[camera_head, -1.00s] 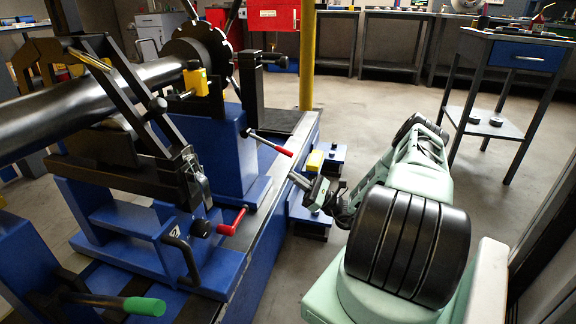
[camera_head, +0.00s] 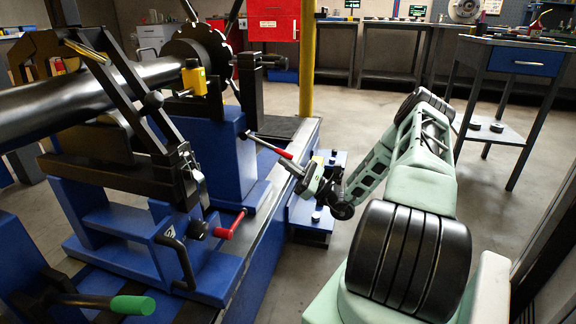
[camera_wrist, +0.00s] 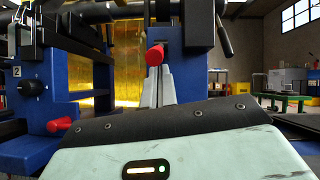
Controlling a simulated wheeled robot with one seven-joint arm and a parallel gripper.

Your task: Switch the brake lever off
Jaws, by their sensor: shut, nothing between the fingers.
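A lever with a red grip (camera_head: 284,153) sticks out to the right from the farther blue pedestal (camera_head: 228,150). My gripper (camera_head: 296,168) is shut and empty, with its tips close to that red grip. In the wrist view the red grip (camera_wrist: 155,55) is seen end-on, just above the shut fingers (camera_wrist: 157,88); I cannot tell whether they touch. A second red-gripped lever (camera_head: 231,225) is on the nearer blue pedestal, and it shows at left in the wrist view (camera_wrist: 60,125). A green-gripped lever (camera_head: 139,305) is at lower left. No label shows which one is the brake lever.
A long dark rotor (camera_head: 90,105) lies across the blue pedestals. A yellow post (camera_head: 307,60) and a red cabinet (camera_head: 273,20) stand behind. A blue-drawer table (camera_head: 525,60) is at right. The floor between the machine and that table is open.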

